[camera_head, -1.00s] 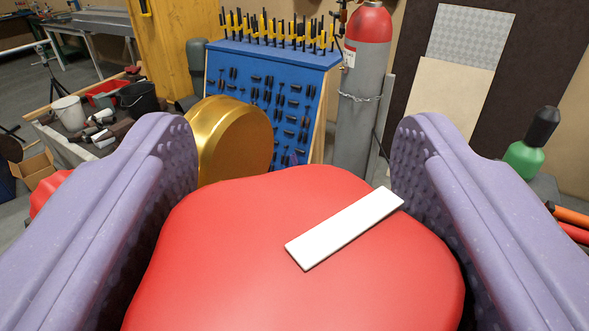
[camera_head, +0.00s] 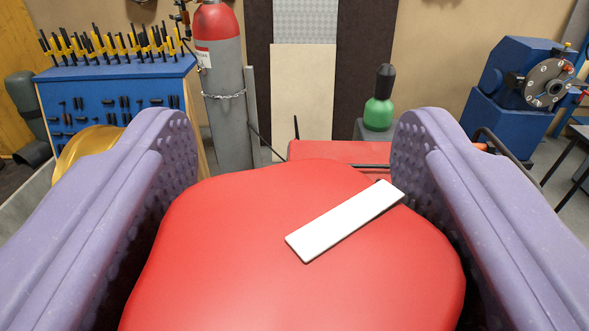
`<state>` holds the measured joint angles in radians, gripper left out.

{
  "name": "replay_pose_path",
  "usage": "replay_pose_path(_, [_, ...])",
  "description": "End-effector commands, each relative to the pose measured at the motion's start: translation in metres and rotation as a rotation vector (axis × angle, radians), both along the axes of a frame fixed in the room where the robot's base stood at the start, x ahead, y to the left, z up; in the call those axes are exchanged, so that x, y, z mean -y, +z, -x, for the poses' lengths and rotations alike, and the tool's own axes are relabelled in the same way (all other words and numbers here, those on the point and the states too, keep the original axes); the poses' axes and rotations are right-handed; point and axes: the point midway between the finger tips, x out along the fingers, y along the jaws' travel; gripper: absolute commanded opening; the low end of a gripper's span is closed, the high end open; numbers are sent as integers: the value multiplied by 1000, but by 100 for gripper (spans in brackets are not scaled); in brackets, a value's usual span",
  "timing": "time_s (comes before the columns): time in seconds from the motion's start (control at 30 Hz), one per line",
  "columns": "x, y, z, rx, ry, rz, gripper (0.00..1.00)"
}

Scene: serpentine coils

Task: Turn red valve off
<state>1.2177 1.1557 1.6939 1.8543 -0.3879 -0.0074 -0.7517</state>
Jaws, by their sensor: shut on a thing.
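The red valve (camera_head: 300,265) is a large rounded red knob that fills the lower middle of the view. A white bar (camera_head: 345,222) lies across its top, slanting up to the right. My gripper (camera_head: 297,150) has two purple, studded fingers, one on each side of the red valve, and is shut on it. The valve's underside and its mount are hidden.
A gold round object (camera_head: 85,150) shows partly behind the left finger. A red flat surface (camera_head: 340,152) lies beyond the valve. Further back are a blue tool rack (camera_head: 115,90), a chained gas cylinder (camera_head: 225,95), a green bottle-like object (camera_head: 378,112) and a blue machine (camera_head: 520,85).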

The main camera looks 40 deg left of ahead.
Motion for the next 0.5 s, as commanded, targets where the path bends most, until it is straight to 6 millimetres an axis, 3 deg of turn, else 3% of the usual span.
replay_pose_path(0.5, [2, 1, -2, 0, -145, 0, 35])
